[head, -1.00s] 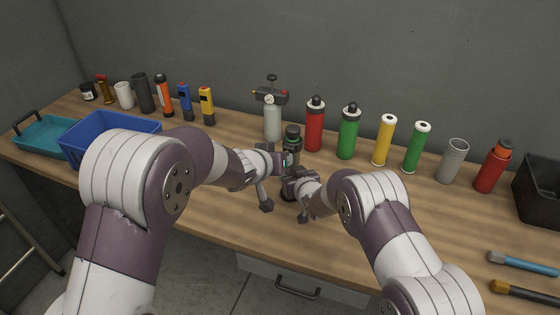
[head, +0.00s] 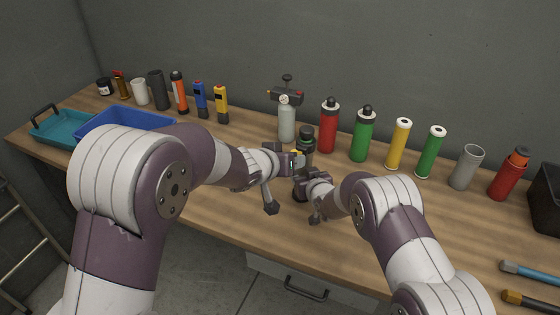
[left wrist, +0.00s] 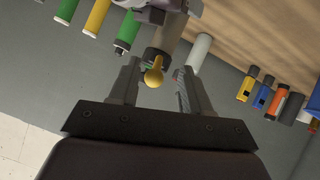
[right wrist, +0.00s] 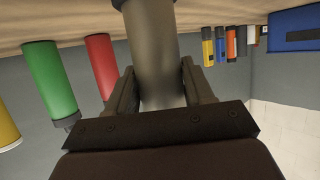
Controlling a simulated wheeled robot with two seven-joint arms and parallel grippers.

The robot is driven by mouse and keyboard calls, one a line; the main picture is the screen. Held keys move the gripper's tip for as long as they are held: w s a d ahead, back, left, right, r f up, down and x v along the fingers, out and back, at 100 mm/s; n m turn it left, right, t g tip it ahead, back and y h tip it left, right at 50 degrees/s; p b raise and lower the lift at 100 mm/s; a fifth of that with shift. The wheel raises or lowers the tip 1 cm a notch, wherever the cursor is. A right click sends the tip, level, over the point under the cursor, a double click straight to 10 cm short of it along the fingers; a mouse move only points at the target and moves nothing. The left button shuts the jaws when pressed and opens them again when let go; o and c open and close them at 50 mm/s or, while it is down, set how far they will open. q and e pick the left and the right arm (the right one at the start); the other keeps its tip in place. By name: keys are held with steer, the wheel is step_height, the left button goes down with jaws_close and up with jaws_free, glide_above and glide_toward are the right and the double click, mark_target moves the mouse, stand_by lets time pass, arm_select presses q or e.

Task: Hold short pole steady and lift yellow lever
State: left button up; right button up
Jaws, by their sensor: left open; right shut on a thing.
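The short pole (head: 307,142) is dark and stands upright on the workbench in the head view. In the right wrist view its grey-brown shaft (right wrist: 152,40) runs between the fingers. My right gripper (head: 302,184) is shut on it low down. The yellow lever (left wrist: 154,76) is a small rounded knob on the pole, seen in the left wrist view. A bit of yellow also shows at the left gripper's tip in the head view. My left gripper (head: 297,161) is open, with its fingers on either side of the lever, apart from it. The pole's base is partly hidden by my right gripper.
A grey cylinder with a gauge (head: 287,122) stands close behind the pole. A red bottle (head: 328,128) and a green bottle (head: 362,137) stand to its right. A blue tray (head: 130,121) is at the left. The bench front is mostly clear.

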arm_select(q)
steer(key=v, duration=0.9)
arm_select(e)
steer(key=o, duration=1.4)
arm_select(q)
steer(key=s+a, duration=0.2)
steer(key=s, duration=0.3)
steer(key=shift+s, duration=0.3)
steer(key=shift+a, duration=0.2)
